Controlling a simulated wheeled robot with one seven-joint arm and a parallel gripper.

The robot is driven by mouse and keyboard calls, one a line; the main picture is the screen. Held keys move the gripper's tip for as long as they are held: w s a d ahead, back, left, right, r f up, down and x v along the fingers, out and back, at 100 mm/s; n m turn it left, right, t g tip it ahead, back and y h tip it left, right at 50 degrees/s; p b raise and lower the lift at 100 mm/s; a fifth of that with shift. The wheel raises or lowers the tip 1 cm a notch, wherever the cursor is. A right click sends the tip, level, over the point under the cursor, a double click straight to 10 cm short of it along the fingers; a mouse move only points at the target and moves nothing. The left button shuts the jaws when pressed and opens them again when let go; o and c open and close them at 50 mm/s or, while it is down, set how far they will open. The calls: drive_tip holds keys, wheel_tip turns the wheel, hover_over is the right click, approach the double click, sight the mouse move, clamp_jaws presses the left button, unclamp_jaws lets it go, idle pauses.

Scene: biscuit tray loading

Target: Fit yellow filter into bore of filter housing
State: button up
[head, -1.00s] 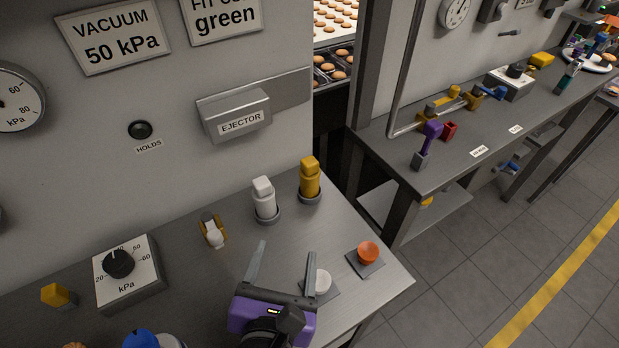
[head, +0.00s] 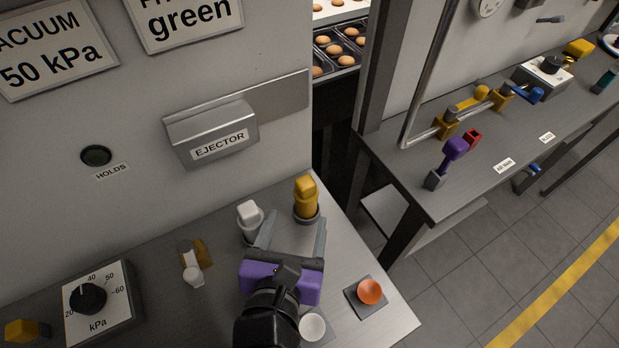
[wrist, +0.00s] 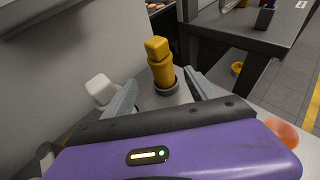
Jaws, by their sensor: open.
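The yellow filter (head: 305,196) stands upright in a grey round holder (head: 307,217) near the back right corner of the bench. It also shows in the wrist view (wrist: 161,66), ahead of and between my fingers. My gripper (head: 292,232) is open and empty, its fingers pointing toward the yellow filter and still short of it. A white filter (head: 249,218) stands just left of my left finger, its base partly hidden. I cannot tell which part is the filter housing; the grey ejector box (head: 212,134) is on the wall.
A small yellow-and-white part (head: 193,270) and the kPa dial box (head: 97,303) are at left. A gap separates this bench from the second bench (head: 450,190).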

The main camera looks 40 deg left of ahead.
sight(304, 204)
drive_tip(key=shift+w+a+f, duration=0.1)
drive_tip(key=shift+w+a, duration=0.2)
drive_tip(key=shift+w, duration=0.25)
drive_tip(key=x, duration=0.7)
drive_tip(key=shift+w, duration=0.25)
drive_tip(key=shift+c, duration=0.5)
drive_tip(key=c, duration=1.4)
drive_tip(key=shift+o, duration=0.2)
drive_tip(key=shift+r, duration=0.2)
